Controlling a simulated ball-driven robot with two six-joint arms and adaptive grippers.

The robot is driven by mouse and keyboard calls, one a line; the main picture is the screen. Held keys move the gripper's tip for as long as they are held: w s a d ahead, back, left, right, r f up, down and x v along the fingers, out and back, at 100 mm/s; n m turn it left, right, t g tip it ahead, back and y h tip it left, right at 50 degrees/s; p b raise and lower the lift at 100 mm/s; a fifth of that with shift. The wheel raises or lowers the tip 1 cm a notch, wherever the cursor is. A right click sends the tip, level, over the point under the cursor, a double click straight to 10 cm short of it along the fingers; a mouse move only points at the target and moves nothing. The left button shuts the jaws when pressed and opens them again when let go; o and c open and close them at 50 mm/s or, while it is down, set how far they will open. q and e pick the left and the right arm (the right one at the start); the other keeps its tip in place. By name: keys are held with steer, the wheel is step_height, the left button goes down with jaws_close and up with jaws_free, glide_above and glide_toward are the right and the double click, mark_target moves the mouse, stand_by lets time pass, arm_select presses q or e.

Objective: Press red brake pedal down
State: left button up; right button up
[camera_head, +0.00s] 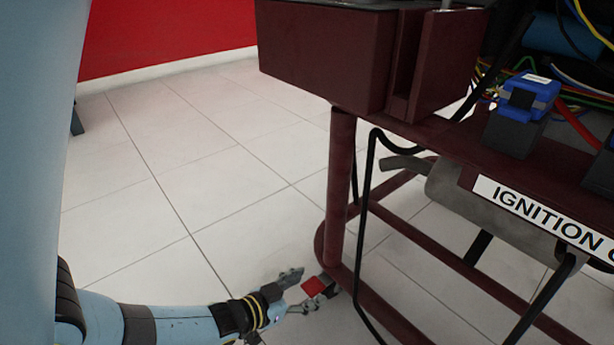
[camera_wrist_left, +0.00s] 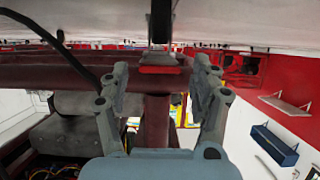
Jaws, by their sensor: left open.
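The red brake pedal (camera_head: 313,286) is a small red pad low at the foot of the dark red frame's corner post, near the floor. In the left wrist view the red pad (camera_wrist_left: 158,69) shows in the middle, with a dark upright part beside it. My left gripper (camera_head: 297,290) comes in from the left, its two fingers apart and empty, with the tips close to the pedal. In the left wrist view my left gripper (camera_wrist_left: 160,72) has one finger on each side of the pad. I cannot tell whether it touches the pedal. My right gripper is out of view.
The dark red engine frame (camera_head: 340,190) stands to the right, with a black bent rod (camera_head: 368,200) beside its post. A grey muffler (camera_head: 450,190) and an ignition label (camera_head: 540,215) are farther right. White tiled floor (camera_head: 190,190) is clear on the left, up to a red wall (camera_head: 170,35).

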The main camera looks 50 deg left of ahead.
arm_select(q)
steer(key=shift+c, duration=0.2)
jaws_close()
steer(key=shift+s+f+t, duration=0.1)
steer(key=shift+f+t, duration=0.5)
steer(key=shift+t, duration=0.1)
steer(key=shift+o, duration=0.2)
jaws_free()
